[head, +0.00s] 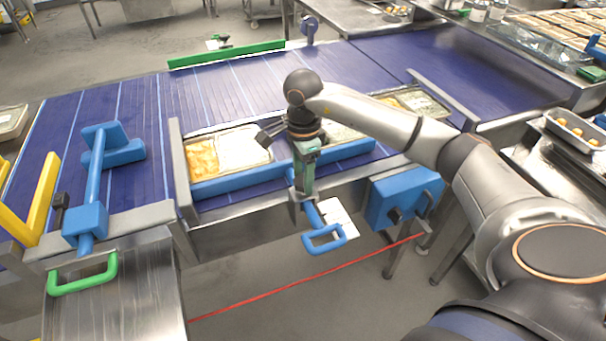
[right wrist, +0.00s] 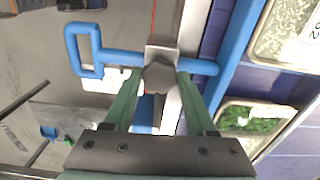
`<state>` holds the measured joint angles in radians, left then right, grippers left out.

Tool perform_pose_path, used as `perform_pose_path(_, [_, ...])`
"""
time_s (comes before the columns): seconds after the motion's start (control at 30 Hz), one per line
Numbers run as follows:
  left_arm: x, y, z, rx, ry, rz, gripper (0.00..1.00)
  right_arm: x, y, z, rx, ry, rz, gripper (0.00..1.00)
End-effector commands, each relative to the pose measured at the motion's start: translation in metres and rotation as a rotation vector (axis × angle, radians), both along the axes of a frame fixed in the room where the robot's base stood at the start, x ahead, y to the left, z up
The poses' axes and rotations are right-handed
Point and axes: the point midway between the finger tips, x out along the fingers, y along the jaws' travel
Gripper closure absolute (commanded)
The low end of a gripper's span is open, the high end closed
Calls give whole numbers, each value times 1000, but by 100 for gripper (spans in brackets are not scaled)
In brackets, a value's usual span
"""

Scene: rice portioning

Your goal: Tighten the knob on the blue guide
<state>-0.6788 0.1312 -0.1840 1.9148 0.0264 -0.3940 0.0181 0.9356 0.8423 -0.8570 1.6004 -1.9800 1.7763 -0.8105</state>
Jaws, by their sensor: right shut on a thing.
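The blue guide (head: 235,183) is a long blue bar along the near edge of the belt, with a rod ending in a blue loop handle (head: 324,239). Its rod and handle also show in the right wrist view (right wrist: 120,57). The dark grey knob (right wrist: 160,76) sits on a metal clamp block over the rod. My right gripper (head: 301,192) points down over this clamp, its two green fingers on either side of the knob, shut on it. In the head view the gripper hides the knob. My left gripper is not in view.
Food trays (head: 243,147) stand on the blue belt (head: 230,95) just behind the guide, partly hidden by my right arm. Another blue rod assembly (head: 93,185) with a green handle (head: 83,287) is at left. A blue box (head: 403,197) hangs right of the clamp.

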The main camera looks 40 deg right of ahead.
Motion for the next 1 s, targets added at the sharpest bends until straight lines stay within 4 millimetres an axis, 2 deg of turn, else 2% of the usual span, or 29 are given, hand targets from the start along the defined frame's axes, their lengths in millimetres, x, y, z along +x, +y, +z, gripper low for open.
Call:
perform_pose_path(0.37, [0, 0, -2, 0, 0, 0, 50, 0, 0, 0, 0, 0, -124, 99])
perform_pose_path(1.0, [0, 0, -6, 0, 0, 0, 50, 1, 0, 1, 2, -1, -706, 99])
